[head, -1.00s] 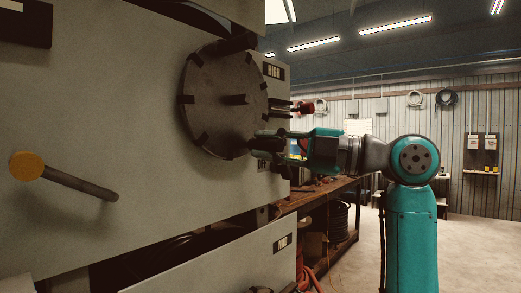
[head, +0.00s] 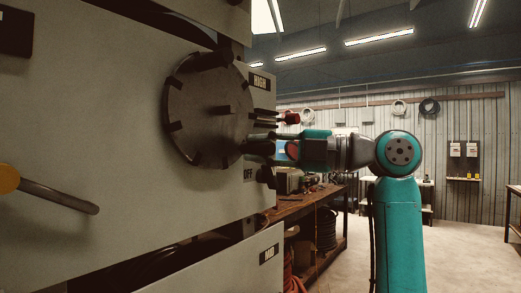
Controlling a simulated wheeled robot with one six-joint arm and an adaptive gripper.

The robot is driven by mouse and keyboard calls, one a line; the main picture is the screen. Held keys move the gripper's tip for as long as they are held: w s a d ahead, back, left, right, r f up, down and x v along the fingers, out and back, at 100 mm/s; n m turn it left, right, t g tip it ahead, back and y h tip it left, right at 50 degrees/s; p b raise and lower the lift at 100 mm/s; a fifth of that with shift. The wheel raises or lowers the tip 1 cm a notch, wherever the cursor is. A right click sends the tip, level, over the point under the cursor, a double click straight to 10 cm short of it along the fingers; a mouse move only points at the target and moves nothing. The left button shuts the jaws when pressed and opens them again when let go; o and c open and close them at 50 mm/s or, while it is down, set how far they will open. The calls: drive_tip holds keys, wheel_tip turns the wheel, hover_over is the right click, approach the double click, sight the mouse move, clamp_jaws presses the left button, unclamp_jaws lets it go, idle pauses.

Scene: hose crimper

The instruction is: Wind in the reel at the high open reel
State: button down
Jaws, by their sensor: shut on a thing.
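The high reel (head: 200,115) is a dark round disc with notched blocks around its rim and a short peg (head: 226,110) near its middle. It stands on the grey panel beside the HIGH label (head: 261,82). My gripper (head: 258,149) reaches in from the right to the disc's lower right rim. It is shut on a dark part there that looks like the reel's handle; the fingers hide most of it, and the exact contact is hard to see. A red-tipped lever (head: 289,118) sticks out just above my gripper, close to it.
The grey panel (head: 90,130) fills the left. A yellow-capped dark bar (head: 60,196) juts from it at lower left. A workbench (head: 300,203) stands behind. Open floor lies right.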

drive_tip(key=c, duration=1)
unclamp_jaws()
drive_tip(key=shift+r, duration=0.1)
drive_tip(key=v, duration=1.2)
drive_tip(key=shift+w, duration=0.1)
